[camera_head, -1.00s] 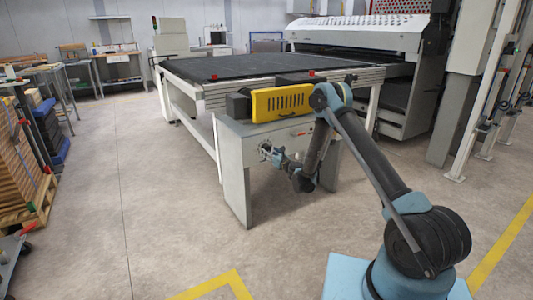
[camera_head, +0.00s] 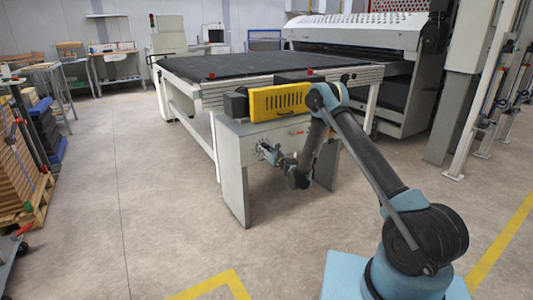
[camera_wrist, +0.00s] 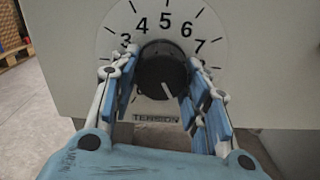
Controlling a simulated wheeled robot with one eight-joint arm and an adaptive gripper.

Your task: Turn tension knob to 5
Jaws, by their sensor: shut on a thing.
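The black round tension knob (camera_wrist: 160,66) sits at the middle of a pale dial (camera_wrist: 212,22) on the machine's front panel. The numbers 3, 4, 5, 6 and 7 show in an arc over the knob in the wrist view. A short white mark (camera_wrist: 167,90) on the knob points down and slightly right, away from the 5. The label TENSION (camera_wrist: 155,117) is below it. My gripper (camera_wrist: 162,78) has its blue-padded fingers on the left and right sides of the knob and is shut on it. In the head view my gripper (camera_head: 268,153) is at the panel; the knob is too small to make out there.
The grey machine stand (camera_head: 234,180) carries a yellow slotted guard (camera_head: 279,102) above the panel. A long dark conveyor table (camera_head: 255,66) extends behind it. A loaded pallet (camera_head: 40,205) is at far left. The concrete floor left of the stand is clear.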

